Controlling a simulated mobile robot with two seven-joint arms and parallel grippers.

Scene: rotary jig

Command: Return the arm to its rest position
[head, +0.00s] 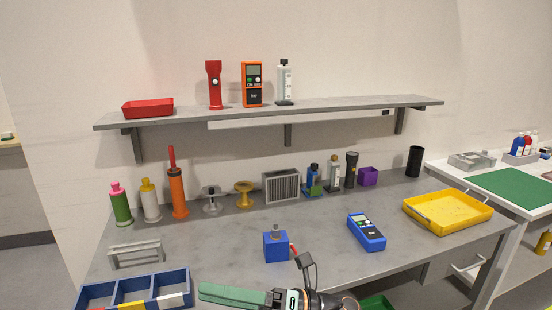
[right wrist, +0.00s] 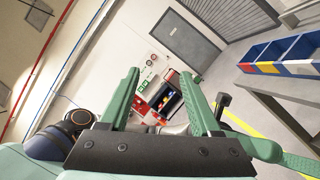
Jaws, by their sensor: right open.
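My right gripper (head: 204,291) shows at the bottom of the head view, near the front edge of the grey workbench (head: 330,232). Its green fingers point left, towards the blue divided bin (head: 110,291). In the right wrist view the two green fingers (right wrist: 160,76) stand apart with nothing between them. A blue block (head: 276,248) with a grey knob on top and a small red part at its side stands on the bench just beyond my right wrist. My left gripper is not in view.
A blue meter (head: 366,232) and a yellow tray (head: 447,212) lie to the right on the bench. A grey rack (head: 136,256) stands behind the bin. Bottles and tools line the back, below a shelf (head: 270,113). The bench's middle is mostly clear.

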